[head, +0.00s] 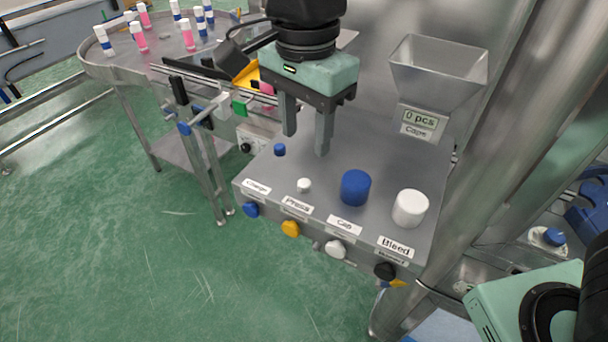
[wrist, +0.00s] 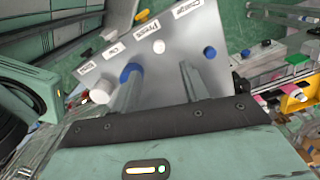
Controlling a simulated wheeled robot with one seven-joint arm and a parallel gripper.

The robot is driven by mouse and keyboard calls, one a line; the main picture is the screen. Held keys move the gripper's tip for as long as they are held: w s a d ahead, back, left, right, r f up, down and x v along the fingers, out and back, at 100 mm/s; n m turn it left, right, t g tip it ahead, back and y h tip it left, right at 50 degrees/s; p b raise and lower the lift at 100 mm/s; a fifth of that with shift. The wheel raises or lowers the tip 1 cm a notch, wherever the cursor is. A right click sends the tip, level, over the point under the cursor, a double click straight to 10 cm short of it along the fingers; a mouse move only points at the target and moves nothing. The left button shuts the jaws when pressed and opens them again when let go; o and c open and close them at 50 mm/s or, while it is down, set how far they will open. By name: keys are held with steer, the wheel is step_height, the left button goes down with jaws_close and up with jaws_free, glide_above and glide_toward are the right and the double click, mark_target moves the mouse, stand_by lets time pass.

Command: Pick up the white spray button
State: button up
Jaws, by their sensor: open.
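The small white spray button (head: 304,185) stands on the grey panel top behind the "Press" label. In the wrist view the white spray button (wrist: 159,46) shows beyond the fingertips, roughly centred between them. My gripper (head: 306,145) is open and empty, pointing down above the panel, behind the button in the head view. In the wrist view both fingers of my gripper (wrist: 159,70) are apart with nothing between them.
A small blue button (head: 280,150) stands left of the white one. A large blue cap (head: 355,188) and a large white cap (head: 410,208) stand to the right. A metal hopper (head: 438,72) with a "0 pcs" display rises behind. Knobs line the panel's front.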

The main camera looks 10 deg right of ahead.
mark_target(305, 188)
steer(key=shift+f+p, duration=1.5)
steer(key=shift+f, duration=2.9)
jaws_close()
